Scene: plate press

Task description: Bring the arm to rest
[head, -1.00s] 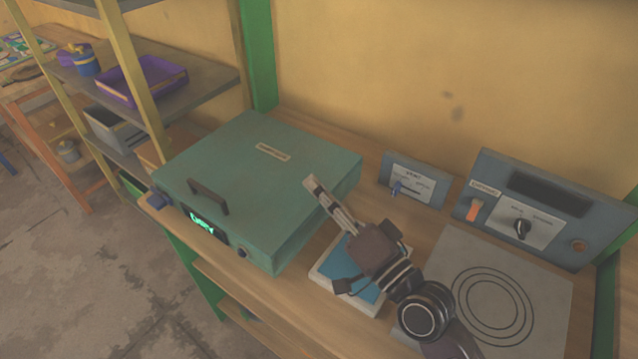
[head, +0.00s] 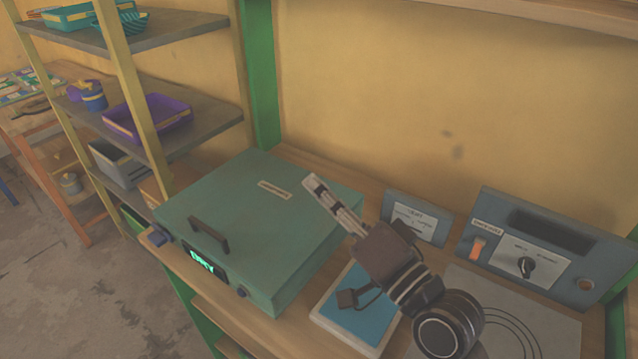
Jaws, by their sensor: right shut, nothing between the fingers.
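My right gripper (head: 313,186) shows in the head view with its arm coming in from the lower right. Its fingers are together and hold nothing. The fingertips are in front of the right part of the green plate press (head: 255,205) in the picture; I cannot tell the exact gap. The press lid is down, its dark handle (head: 208,236) faces the front left, and its small display (head: 203,261) is lit green. My left gripper is not in view.
A blue-topped white pad (head: 352,302) lies right of the press, partly under my arm in the picture. A grey plate with rings (head: 540,312) is at the right. Two control boxes (head: 418,217) (head: 545,245) stand against the wall. Shelves with a purple tray (head: 150,117) are at the left.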

